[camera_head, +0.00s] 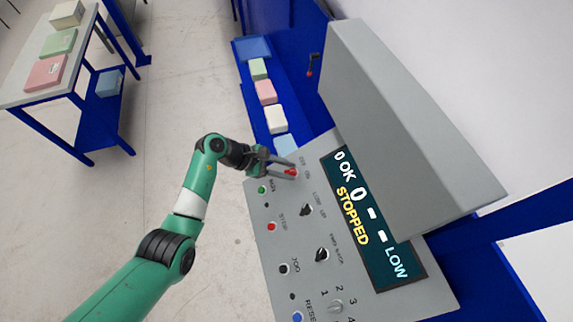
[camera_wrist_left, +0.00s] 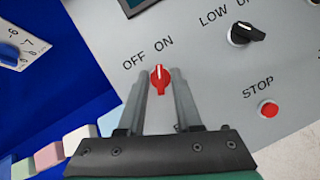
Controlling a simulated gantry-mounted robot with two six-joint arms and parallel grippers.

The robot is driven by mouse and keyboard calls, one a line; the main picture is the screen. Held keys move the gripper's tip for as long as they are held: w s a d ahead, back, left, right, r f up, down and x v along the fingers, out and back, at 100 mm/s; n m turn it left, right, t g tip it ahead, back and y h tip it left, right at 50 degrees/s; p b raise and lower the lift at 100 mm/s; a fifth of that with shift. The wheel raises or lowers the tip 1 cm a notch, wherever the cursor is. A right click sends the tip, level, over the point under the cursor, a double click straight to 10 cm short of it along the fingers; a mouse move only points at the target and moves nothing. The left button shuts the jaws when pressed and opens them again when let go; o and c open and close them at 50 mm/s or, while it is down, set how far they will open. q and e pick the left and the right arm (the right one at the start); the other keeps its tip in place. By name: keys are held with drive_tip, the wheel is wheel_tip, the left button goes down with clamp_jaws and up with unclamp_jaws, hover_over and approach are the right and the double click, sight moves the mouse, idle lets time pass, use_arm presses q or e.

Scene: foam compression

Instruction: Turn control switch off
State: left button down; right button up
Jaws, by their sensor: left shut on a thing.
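The control switch is a red knob with a white pointer line, and it sits below the OFF and ON labels on the grey panel (camera_head: 262,228). The knob shows in the head view (camera_head: 291,172) and in the wrist view (camera_wrist_left: 160,80). In the wrist view its white line points up, nearer to ON than to OFF. My left gripper (camera_head: 286,169) is at the knob, with one finger on each side, shut on it. Its fingers also show in the wrist view (camera_wrist_left: 166,80). My right gripper is not in view.
Just below the switch are a green button (camera_head: 262,190) and a red STOP button (camera_head: 271,226). Black knobs (camera_head: 306,210) sit beside them. The display (camera_head: 365,222) reads STOPPED and LOW. Foam blocks (camera_head: 266,92) lie on a blue conveyor beyond the panel. A table (camera_head: 22,87) stands at left.

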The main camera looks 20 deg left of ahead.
use_arm(q)
drive_tip(key=n+t+p, duration=0.1)
drive_tip(key=n+p, duration=0.2)
drive_tip(key=n+y+p, duration=0.1)
drive_tip(key=n+p, duration=0.2)
drive_tip(key=n+t+p, duration=0.1)
drive_tip(key=n+p, duration=0.2)
drive_tip(key=shift+s+d+r+t+y, duration=0.15)
drive_tip(key=shift+r+t+y, duration=0.15)
drive_tip(key=shift+y, duration=0.1)
drive_tip(key=n+p, duration=0.1)
drive_tip(key=n, duration=0.1)
drive_tip(key=shift+f+n+y, duration=0.15)
drive_tip(key=shift+n+y, duration=0.15)
drive_tip(key=shift+y, duration=0.1)
drive_tip(key=shift+f+n+y, duration=0.1)
drive_tip(key=shift+n+y, duration=0.3)
drive_tip(key=shift+n, duration=0.8)
drive_tip(key=shift+t, duration=0.3)
drive_tip(key=c, duration=0.9)
unclamp_jaws()
